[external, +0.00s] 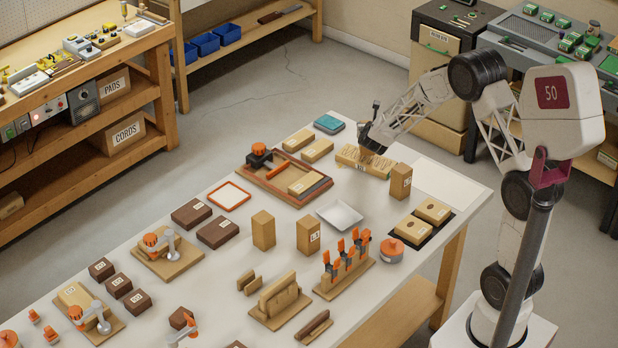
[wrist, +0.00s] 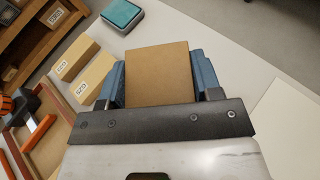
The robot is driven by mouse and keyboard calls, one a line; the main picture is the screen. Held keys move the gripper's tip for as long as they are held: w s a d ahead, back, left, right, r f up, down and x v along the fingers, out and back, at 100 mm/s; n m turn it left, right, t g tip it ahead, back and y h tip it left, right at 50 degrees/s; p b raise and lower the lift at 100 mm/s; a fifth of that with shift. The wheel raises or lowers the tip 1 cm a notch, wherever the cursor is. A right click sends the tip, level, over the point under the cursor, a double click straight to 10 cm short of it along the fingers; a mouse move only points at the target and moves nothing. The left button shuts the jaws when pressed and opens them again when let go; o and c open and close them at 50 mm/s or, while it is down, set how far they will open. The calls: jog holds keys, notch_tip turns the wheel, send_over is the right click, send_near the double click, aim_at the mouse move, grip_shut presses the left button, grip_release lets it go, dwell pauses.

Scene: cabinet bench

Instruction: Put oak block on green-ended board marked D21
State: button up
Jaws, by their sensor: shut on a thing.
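My gripper (external: 370,146) is over the far part of the bench top. In the wrist view its blue-grey fingers (wrist: 157,88) are shut on a plain tan wooden block (wrist: 158,70), one finger on each side. The block (external: 362,161) shows below the fingers in the external view; whether it touches the bench I cannot tell. Several similar tan blocks stand around, including an upright one (external: 401,181) to the right of my gripper.
Two labelled tan blocks (wrist: 78,65) and a teal box (wrist: 121,14) lie close by on the left. A reddish-brown framed tray (external: 285,182) with an orange-topped clamp is nearer. A white sheet (external: 450,182) lies at the right. A shallow grey dish (external: 340,215) sits mid-bench.

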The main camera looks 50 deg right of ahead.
jog(key=shift+f, duration=1.4)
jog(key=shift+f, duration=0.1)
jog(key=o, duration=1.2)
jog(key=shift+c, duration=0.2)
jog(key=v, duration=1.2)
